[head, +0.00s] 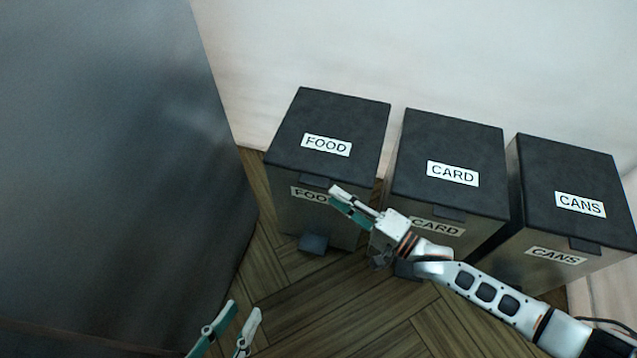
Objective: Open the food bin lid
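The food bin (285,213) stands leftmost of the bins, with a dark lid (340,112) labelled FOOD. The lid lies flat and closed, with a small dark tab (316,180) at its front edge. My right gripper (334,194) reaches in from the right, its fingertips just below and right of the tab, over the front FOOD label. Whether it touches the bin I cannot tell. Its fingers look close together; the angle hides their gap. My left gripper (245,306) is low at the bottom edge, fingers apart and empty, away from the bin.
The card bin (455,135) and cans bin (570,165) stand to the right, lids closed. A dark pedal (313,244) juts from the food bin's base. A large grey panel (110,170) fills the left. Wooden floor (300,300) in front is clear.

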